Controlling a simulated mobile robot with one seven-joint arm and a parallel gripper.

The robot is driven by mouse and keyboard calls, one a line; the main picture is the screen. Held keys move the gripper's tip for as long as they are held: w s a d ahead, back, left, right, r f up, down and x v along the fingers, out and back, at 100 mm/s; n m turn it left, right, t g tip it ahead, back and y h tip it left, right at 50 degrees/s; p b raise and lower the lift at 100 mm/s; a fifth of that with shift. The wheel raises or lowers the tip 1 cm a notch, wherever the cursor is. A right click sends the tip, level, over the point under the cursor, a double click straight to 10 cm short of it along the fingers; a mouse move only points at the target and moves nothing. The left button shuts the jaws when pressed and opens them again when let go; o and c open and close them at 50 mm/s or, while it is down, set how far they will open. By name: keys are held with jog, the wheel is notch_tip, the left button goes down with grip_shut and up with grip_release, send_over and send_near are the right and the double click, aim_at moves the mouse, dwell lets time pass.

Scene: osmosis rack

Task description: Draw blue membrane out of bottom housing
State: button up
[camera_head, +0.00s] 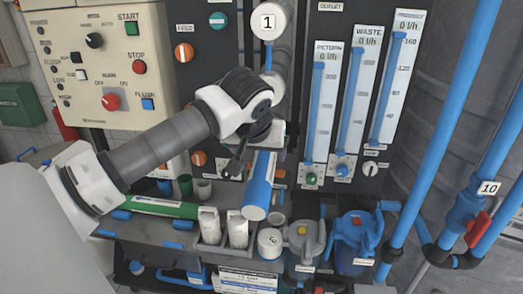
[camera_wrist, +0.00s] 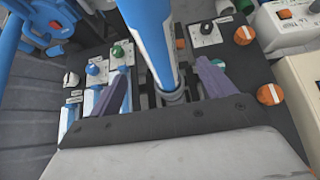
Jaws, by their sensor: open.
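The blue membrane (camera_head: 259,185) is a blue cylinder with a white stripe, tilted with its lower end toward the head camera. It also shows in the wrist view (camera_wrist: 152,40), running from the top edge down between my fingers to a grey ring. My gripper (camera_wrist: 166,88) is open, one finger on each side of the membrane's narrow end, with gaps showing. In the head view my gripper (camera_head: 255,150) is at the membrane's upper end, partly hidden by my wrist. I cannot make out the bottom housing or whether the membrane is still inside it.
A green tube (camera_head: 160,207) lies on the bench at left. White bottles (camera_head: 238,229) and a white round cap (camera_head: 270,243) stand just below the membrane. Flow meters (camera_head: 355,90) and a control panel (camera_head: 104,65) stand behind.

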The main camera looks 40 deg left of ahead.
aim_at(262, 164)
jog(key=b+x, duration=0.3)
jog(key=x, duration=0.5)
jog(key=shift+d, duration=0.15)
jog(key=shift+b+x, duration=0.9)
jog(key=shift+x, duration=0.35)
